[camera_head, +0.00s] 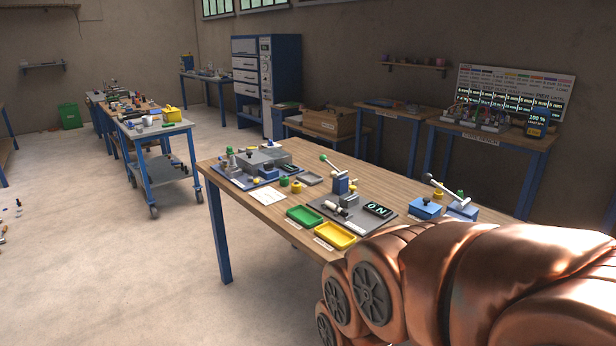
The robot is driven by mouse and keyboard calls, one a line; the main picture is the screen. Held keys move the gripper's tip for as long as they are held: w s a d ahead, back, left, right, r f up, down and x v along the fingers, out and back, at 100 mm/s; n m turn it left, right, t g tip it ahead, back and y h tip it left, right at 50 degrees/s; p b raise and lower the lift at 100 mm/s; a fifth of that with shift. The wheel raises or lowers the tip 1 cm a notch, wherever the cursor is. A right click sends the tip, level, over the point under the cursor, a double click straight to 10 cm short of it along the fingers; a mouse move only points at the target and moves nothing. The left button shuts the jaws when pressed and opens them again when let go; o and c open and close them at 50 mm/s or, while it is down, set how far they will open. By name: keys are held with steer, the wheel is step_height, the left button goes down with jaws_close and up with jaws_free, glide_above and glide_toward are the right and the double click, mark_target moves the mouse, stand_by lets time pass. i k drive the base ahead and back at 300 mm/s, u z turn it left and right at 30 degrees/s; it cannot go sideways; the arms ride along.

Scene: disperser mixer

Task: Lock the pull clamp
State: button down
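A wooden worktable holds several small fixtures. At its middle, a dark base plate (330,212) carries a blue block (341,187) with a raised lever that ends in a green knob (324,158). To the right, blue blocks (462,209) carry a long pale lever (446,187), raised towards the upper left. I cannot tell which of these is the pull clamp or whether it is locked. My copper arm fills the lower right; my gripper is not in view.
On the table (377,173) are a green tray (304,216), a yellow tray (335,235) and a grey fixture (258,163) at the left. A blue cart (162,130) stands further left. Open floor (120,270) lies left of the table.

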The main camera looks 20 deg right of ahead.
mark_target(352, 187)
steer(key=u, duration=0.15)
steer(key=i, duration=0.65)
steer(key=z, duration=0.7)
steer(key=i, duration=0.65)
steer(key=z, duration=0.65)
